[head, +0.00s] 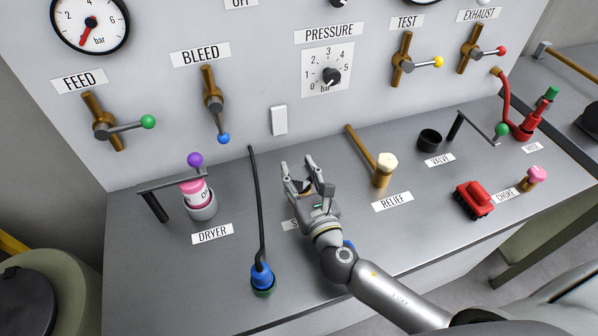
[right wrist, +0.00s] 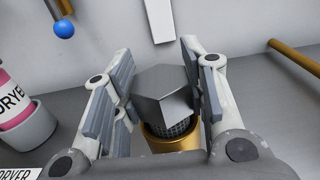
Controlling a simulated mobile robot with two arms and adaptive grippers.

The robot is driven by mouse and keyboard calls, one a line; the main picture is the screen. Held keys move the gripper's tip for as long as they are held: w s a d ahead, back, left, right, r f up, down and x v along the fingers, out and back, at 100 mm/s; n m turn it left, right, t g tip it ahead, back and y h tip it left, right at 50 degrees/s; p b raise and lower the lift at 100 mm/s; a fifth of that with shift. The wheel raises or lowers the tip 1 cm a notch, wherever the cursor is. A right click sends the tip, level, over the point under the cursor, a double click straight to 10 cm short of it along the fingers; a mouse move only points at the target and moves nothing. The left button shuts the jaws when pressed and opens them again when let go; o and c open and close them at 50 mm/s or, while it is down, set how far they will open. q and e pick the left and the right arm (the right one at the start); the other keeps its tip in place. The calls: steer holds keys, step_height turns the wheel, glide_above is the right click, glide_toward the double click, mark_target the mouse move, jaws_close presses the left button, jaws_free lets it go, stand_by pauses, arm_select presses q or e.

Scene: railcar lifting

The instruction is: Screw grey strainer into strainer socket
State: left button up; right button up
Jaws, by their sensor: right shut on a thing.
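The grey strainer (right wrist: 165,92) has a hexagonal head and a dark mesh body below it. It sits between the fingers of my right gripper (right wrist: 160,85), which is shut on its head. The brass strainer socket (right wrist: 170,143) is directly below, and the mesh meets or enters its mouth. I cannot tell how deep the strainer is or whether its thread engages. In the head view my right gripper (head: 307,175) is over the bench in front of the white switch, hiding the strainer and socket. My left gripper is not in view.
The pink-banded dryer canister (head: 194,192) stands in its cup to the left. A black hose with a blue connector (head: 262,275) is left of my gripper. The brass relief fitting (head: 383,172) is to the right. A red toy-like block (head: 473,200) lies farther right.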

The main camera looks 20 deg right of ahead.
steer(key=shift+f, duration=0.4)
steer(key=o, duration=1.3)
steer(key=shift+c, duration=0.2)
steer(key=shift+f, duration=0.1)
steer(key=shift+s+f, duration=0.1)
